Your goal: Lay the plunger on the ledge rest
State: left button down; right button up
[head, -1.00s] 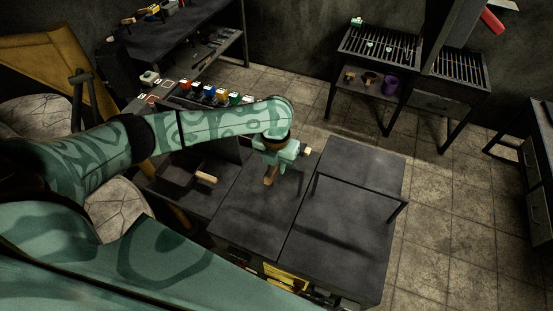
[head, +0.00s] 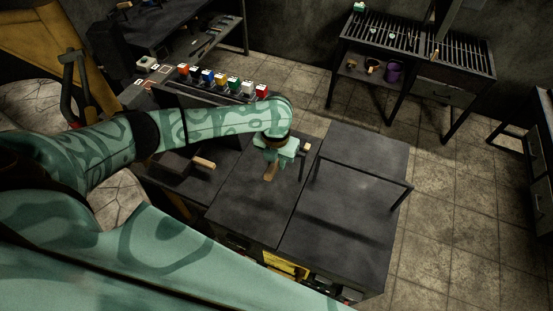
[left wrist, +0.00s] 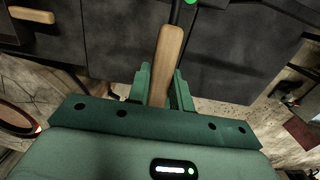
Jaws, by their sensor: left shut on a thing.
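My left gripper (head: 280,154) is over the middle of the dark bench (head: 245,215), at its far part. It is shut on a wooden piece (head: 270,172), which I take for the plunger's handle. In the left wrist view the wooden handle (left wrist: 168,58) stands between the green fingers (left wrist: 160,88). The plunger's other end is not clear. I cannot tell for sure which part is the ledge rest. A thin dark raised bar (head: 365,177) crosses the right-hand bench top. My right gripper is not in view.
A dark box-shaped tool with a wooden handle (head: 204,163) lies left of the gripper. Several coloured-top containers (head: 221,79) line the back ledge. A grill-topped table (head: 385,38) stands at the back. The right bench top (head: 335,235) is mostly clear.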

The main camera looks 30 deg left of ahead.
pick_arm(q)
jog(key=shift+f, duration=0.15)
dwell(0.3)
jog(key=c, duration=1.2)
grip_release()
jog(key=shift+o, duration=0.2)
notch_tip(320, 180, up, 16)
jog(key=p, duration=0.2)
jog(key=shift+s, duration=0.25)
